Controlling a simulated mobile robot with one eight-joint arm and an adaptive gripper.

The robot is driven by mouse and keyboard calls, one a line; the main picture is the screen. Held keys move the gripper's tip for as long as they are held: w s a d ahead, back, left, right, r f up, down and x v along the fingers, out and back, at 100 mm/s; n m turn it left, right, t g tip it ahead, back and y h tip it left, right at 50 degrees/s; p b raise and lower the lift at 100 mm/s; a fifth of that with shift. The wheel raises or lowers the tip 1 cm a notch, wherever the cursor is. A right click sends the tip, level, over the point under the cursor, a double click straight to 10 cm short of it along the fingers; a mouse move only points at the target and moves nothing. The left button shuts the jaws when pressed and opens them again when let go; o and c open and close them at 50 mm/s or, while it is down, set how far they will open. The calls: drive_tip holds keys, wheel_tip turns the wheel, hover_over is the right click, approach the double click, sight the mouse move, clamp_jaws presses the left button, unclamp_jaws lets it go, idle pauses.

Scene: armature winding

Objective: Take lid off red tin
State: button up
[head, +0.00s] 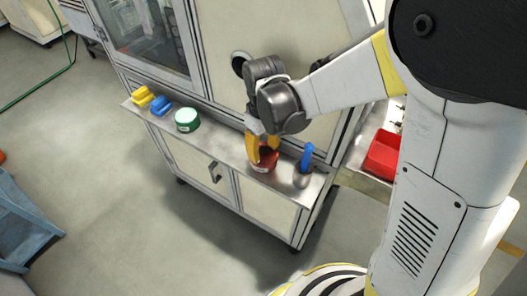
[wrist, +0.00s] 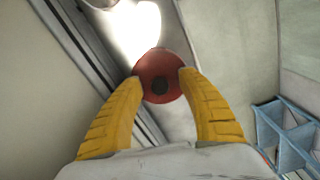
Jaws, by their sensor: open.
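The red tin (head: 264,164) stands on the narrow metal shelf (head: 228,139) along the front of the machine. In the wrist view its round red top (wrist: 158,63) with a dark knob in the middle faces me. My gripper (head: 262,152) points down over the tin with its yellow fingers open. In the wrist view the gripper (wrist: 161,82) has one fingertip on each side of the red top, close to its edge. I cannot tell whether the fingertips touch it. The fingers hide part of the tin in the head view.
A grey holder with a blue-handled tool (head: 305,158) stands just right of the tin. The machine wall rises behind. A red bin (head: 383,156) is at right.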

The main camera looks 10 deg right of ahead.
clamp_jaws()
drive_tip(key=shift+r, duration=0.1)
